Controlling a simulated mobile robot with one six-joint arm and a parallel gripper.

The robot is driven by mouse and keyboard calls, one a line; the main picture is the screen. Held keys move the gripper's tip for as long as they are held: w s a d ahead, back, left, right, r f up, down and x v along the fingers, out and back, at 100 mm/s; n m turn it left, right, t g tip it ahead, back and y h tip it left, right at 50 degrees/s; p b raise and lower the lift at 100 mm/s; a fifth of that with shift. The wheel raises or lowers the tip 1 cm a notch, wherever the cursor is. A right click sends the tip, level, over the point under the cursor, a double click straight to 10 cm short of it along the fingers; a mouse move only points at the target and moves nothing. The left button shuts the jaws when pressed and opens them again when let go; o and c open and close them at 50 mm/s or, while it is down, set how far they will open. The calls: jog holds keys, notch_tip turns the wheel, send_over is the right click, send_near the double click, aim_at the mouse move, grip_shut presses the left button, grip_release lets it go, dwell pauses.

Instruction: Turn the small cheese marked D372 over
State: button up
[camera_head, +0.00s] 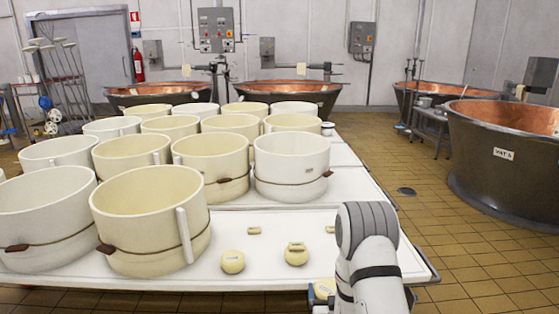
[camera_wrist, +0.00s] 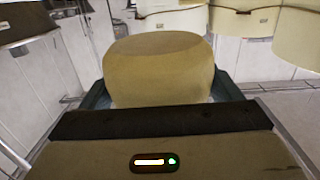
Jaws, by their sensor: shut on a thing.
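My gripper (camera_wrist: 160,95) is shut on a small pale-yellow cheese (camera_wrist: 160,65), with a dark finger at each side of it in the wrist view. I cannot read a mark on the faces shown there. In the head view part of this cheese (camera_head: 324,288) shows at the table's front edge, left of my arm. Whether the cheese touches the table is unclear. Two more small cheeses, one left (camera_head: 232,262) and one in the middle (camera_head: 297,256), sit on the white table (camera_head: 270,222). Their marks are too small to read.
Large cream hoops (camera_head: 150,218) with cords crowd the table's left and back. Small flat pieces (camera_head: 254,230) lie behind the small cheeses, one atop the middle cheese. A copper vat (camera_head: 500,160) stands right. Tiled floor (camera_head: 440,220) is open beside the table.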

aim_at(329, 288)
jog(key=s+r+p, duration=0.2)
jog(key=r+p, duration=0.4)
jog(key=r, duration=0.2)
jog(key=s+r+p, duration=0.2)
jog(key=r+p, duration=0.4)
jog(key=r, duration=0.2)
jog(key=shift+s, duration=0.4)
